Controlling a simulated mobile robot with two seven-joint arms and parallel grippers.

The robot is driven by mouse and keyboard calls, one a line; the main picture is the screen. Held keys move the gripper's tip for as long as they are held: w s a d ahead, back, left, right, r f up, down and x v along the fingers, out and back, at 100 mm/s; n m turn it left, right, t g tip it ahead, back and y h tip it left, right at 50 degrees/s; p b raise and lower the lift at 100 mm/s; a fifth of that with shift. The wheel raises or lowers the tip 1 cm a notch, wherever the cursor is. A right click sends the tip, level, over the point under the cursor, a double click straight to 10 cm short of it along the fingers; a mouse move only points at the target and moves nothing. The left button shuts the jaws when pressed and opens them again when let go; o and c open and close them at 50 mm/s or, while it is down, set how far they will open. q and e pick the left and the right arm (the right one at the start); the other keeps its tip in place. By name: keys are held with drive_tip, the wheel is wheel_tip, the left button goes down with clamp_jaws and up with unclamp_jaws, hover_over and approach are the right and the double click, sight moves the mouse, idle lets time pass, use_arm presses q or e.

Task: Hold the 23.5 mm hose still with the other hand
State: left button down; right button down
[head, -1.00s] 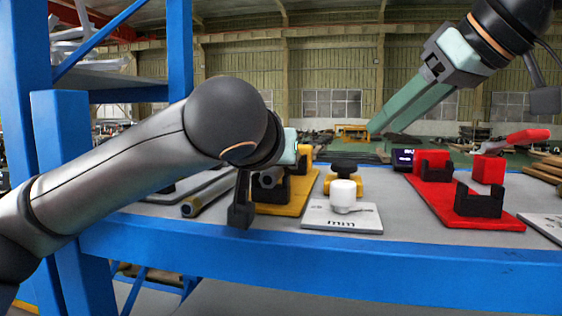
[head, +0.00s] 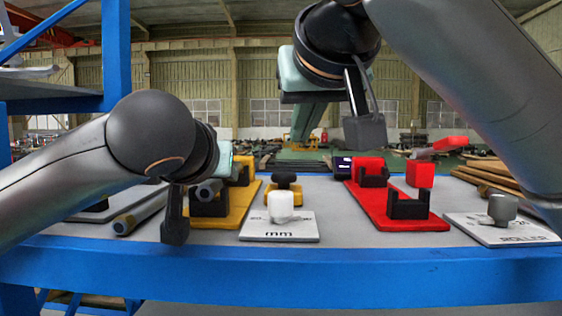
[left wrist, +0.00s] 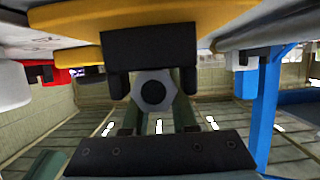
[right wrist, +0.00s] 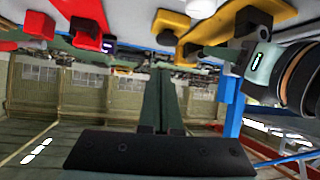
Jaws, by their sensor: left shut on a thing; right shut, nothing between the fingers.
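A grey hose (head: 208,190) lies in the black cradle of a yellow stand (head: 237,210), left of centre in the head view; its size cannot be read. My left gripper (head: 226,158) is at this stand, its fingers mostly hidden by its own wrist. The left wrist view shows its green fingers (left wrist: 158,104) either side of the hose's hexagonal end (left wrist: 154,91), shut on it beneath the black cradle block (left wrist: 150,48). My right gripper (head: 308,122) is shut and empty, high behind the table middle; its closed fingers (right wrist: 160,85) show in the right wrist view.
A second grey tube (head: 138,212) lies at the table's left. A plate marked mm (head: 278,237) with a white knob, a red stand (head: 385,205) and a ROLLER plate (head: 500,236) stand to the right. The blue rack post (head: 117,80) rises at left.

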drive_tip(key=s+a+r+m+t+h, duration=0.1)
drive_tip(key=s+a+m+t+h, duration=0.1)
drive_tip(key=m, duration=0.1)
drive_tip(key=shift+s+r+t, duration=0.3)
drive_tip(key=shift+r+t, duration=0.05)
drive_tip(key=shift+t, duration=0.05)
drive_tip(key=shift+w, duration=0.1)
hover_over(286, 180)
drive_tip(key=f, duration=0.3)
drive_tip(key=shift+w+d+f, duration=0.15)
drive_tip(key=shift+w, duration=0.1)
drive_tip(key=shift+s+f, duration=0.25)
drive_tip(key=shift+f, duration=0.95)
drive_tip(key=shift+s+a+f, duration=0.1)
drive_tip(key=shift+a+f, duration=0.1)
drive_tip(key=shift+f, duration=0.5)
